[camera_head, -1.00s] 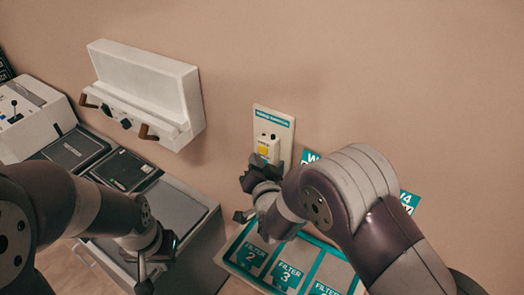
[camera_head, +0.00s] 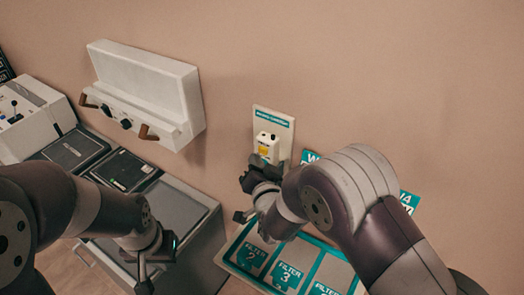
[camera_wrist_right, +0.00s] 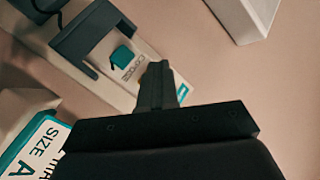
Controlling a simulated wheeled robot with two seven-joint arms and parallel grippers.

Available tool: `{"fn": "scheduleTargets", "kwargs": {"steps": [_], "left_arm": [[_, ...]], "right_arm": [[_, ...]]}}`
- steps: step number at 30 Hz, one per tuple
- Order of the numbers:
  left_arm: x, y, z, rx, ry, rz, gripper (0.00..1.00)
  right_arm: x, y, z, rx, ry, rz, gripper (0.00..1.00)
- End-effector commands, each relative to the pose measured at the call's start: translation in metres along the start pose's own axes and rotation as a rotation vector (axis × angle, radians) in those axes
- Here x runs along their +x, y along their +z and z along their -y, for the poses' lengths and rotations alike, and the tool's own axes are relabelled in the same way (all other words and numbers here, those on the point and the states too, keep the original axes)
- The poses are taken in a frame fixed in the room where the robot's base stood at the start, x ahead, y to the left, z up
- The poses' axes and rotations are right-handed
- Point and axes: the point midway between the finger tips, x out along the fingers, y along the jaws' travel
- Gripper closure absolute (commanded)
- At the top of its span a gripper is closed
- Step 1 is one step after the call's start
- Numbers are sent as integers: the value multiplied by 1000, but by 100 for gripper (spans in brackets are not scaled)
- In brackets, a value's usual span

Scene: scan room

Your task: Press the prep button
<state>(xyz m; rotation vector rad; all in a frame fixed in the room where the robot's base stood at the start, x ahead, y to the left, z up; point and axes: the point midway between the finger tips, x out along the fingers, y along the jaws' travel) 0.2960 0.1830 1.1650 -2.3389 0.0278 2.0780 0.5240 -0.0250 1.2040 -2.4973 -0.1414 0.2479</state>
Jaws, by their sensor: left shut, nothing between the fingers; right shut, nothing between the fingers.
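A pale wall panel with a teal label strip (camera_head: 274,122) carries a small white control box (camera_head: 268,140) with a yellow face (camera_head: 264,151). In the right wrist view, a teal square button (camera_wrist_right: 122,57) sits on a pale surface with lettering I cannot read surely, beside a grey forked part (camera_wrist_right: 95,30). I cannot tell which is the prep button. My right gripper (camera_head: 250,178) is shut and empty just below the control box; its fingers (camera_wrist_right: 157,72) are right of the teal button, apparently apart from it. My left gripper (camera_head: 146,278) is shut and empty at the lower left.
A white wall unit with brown handles (camera_head: 150,88) hangs left of the panel. A grey cabinet (camera_head: 190,225) with dark panels stands below it. A teal tray marked with filter numbers (camera_head: 245,270) lies below my right arm. The wall at the right is bare.

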Motion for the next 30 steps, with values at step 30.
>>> {"fn": "scheduleTargets", "kwargs": {"steps": [30], "left_arm": [[6, 1, 0, 0, 0, 0, 100]], "right_arm": [[6, -5, -4, 0, 0, 0, 100]]}}
